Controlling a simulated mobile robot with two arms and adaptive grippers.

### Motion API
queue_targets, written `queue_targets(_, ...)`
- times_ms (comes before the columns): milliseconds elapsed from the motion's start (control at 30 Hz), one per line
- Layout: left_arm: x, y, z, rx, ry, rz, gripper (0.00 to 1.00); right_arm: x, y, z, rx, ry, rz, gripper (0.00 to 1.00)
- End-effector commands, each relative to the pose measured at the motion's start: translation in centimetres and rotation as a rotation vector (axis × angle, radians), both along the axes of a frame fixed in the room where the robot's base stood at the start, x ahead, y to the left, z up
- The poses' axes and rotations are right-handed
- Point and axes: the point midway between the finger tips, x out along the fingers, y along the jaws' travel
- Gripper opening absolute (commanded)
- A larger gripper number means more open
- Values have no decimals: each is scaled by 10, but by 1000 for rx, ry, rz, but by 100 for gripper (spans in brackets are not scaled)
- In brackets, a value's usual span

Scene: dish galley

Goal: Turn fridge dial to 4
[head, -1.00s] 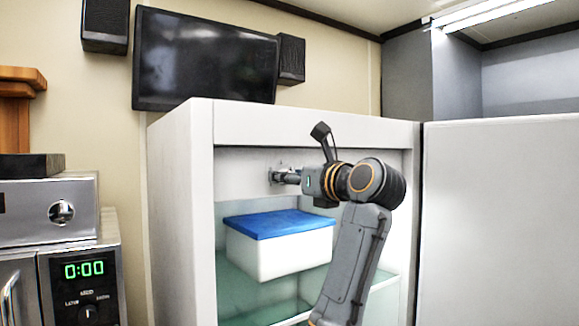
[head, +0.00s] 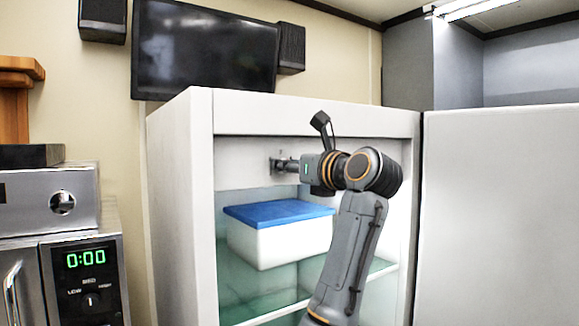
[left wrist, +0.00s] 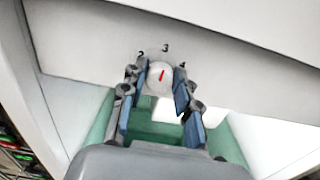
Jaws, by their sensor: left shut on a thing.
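The fridge dial (left wrist: 158,79) is a small round white knob on the pale panel inside the open fridge (head: 180,200). Its red mark points nearly straight up in the left wrist view, leaning slightly right, toward the printed 3. A 2 shows to its left; the marking at its right is partly hidden by a finger. My left gripper (head: 281,165) reaches in from the right and is shut on the dial, with a fingertip on either side of it in the left wrist view (left wrist: 158,70). The dial is hidden behind the gripper in the head view. My right gripper is out of view.
A white box with a blue lid (head: 278,240) stands on a glass shelf below my gripper. The fridge door (head: 500,210) is swung open at right. A microwave (head: 85,280) stands at left, and a dark screen (head: 205,50) hangs behind the fridge.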

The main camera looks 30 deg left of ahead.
Motion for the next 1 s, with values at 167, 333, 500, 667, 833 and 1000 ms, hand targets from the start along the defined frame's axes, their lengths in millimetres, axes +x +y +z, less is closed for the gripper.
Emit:
queue_targets(167,1,-1,-1,38,92,-3,0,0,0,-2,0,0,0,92)
queue_targets(333,2,-2,-1,91,224,-4,0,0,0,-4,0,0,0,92)
queue_targets(500,2,-2,-1,154,373,-4,0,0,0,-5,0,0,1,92)
queue_targets(667,2,-2,-1,213,512,-4,0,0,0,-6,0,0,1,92)
queue_targets(833,3,-2,-1,271,649,-3,0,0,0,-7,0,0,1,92)
queue_targets(1000,3,-2,-1,319,763,-3,0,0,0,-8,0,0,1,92)
